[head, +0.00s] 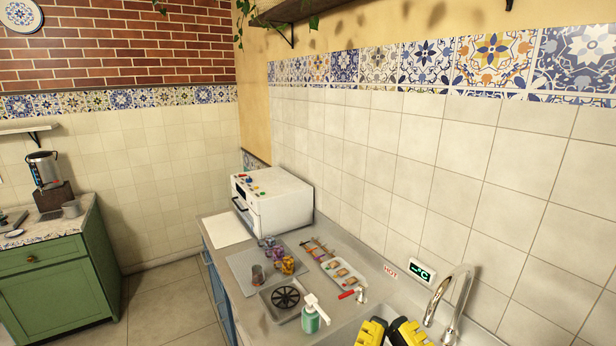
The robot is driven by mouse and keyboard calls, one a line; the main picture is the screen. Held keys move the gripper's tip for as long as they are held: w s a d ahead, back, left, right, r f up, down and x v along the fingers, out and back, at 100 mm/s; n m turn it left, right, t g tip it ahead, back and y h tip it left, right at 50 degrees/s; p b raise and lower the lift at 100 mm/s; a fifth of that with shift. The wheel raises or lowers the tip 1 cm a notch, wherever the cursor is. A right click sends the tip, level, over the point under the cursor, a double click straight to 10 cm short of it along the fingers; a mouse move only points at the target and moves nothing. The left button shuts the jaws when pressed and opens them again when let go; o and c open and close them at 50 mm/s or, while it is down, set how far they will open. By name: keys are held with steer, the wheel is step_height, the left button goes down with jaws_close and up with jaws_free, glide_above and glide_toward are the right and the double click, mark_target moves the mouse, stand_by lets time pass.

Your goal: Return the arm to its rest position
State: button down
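A yellow and black part of my arm, which looks like my gripper (391,332), shows at the bottom edge in the head view. It is in front of the sink area, right of the green soap bottle. Its two yellow pieces stand side by side with dark parts between them. The frame cuts off the rest, so I cannot tell whether it is open or shut. I see nothing held in it. The rest of my arm is out of view.
Behind are a tray of food (343,272), several cups (271,258) and a white oven (272,203).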

step_height(320, 180, up, 22)
steer(key=p, duration=1.8)
steer(key=shift+p, duration=0.3)
steer(key=shift+f, duration=0.1)
